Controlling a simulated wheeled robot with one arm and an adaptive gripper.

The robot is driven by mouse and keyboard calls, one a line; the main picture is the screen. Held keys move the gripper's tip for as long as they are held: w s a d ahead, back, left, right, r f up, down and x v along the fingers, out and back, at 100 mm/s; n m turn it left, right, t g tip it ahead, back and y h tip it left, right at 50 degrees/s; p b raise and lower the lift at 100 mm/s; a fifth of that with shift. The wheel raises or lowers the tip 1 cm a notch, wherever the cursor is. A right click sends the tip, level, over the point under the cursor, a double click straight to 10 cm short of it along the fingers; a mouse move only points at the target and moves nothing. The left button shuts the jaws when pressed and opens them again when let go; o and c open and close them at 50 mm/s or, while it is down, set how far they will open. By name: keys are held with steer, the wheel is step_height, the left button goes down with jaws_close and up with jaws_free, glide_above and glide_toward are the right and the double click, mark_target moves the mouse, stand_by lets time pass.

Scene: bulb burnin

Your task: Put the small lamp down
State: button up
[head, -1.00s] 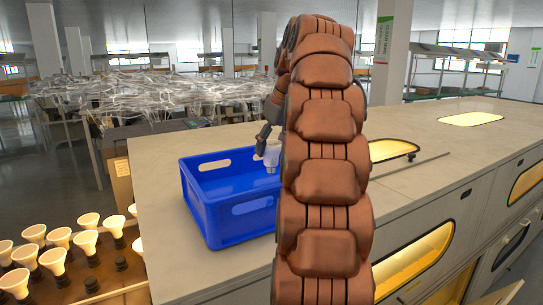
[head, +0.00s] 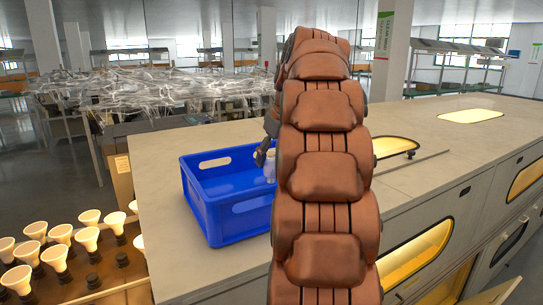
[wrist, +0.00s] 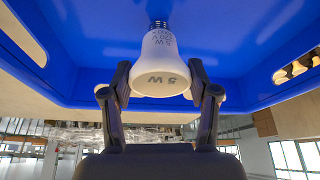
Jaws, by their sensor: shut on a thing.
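The small lamp (wrist: 160,62) is a white bulb with a "5 W" marking and a metal screw base. My gripper (wrist: 160,88) is shut on its wide white part, with one finger on each side. In the wrist view the screw base points away from the gripper, toward the blue crate's floor. In the head view the lamp (head: 270,166) is partly hidden by my arm, and it is inside the blue crate (head: 232,218), near its right side. I cannot tell whether the base touches the floor.
The blue crate stands on a pale bench top (head: 155,205), with no other lamp seen in it. Several lit lamps (head: 55,257) stand in a rack at lower left. A thin rod and glowing windows (head: 395,146) lie to the right of my arm.

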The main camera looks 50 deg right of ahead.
steer(key=shift+f, duration=0.2)
steer(key=o, duration=1.2)
steer(key=shift+r, duration=0.15)
steer(key=shift+r, duration=0.2)
steer(key=shift+v, duration=1)
steer(key=shift+b+v, duration=0.3)
steer(key=shift+v, duration=1.2)
steer(key=p+v, duration=0.6)
steer(key=v, duration=0.1)
steer(key=shift+w+f, duration=0.1)
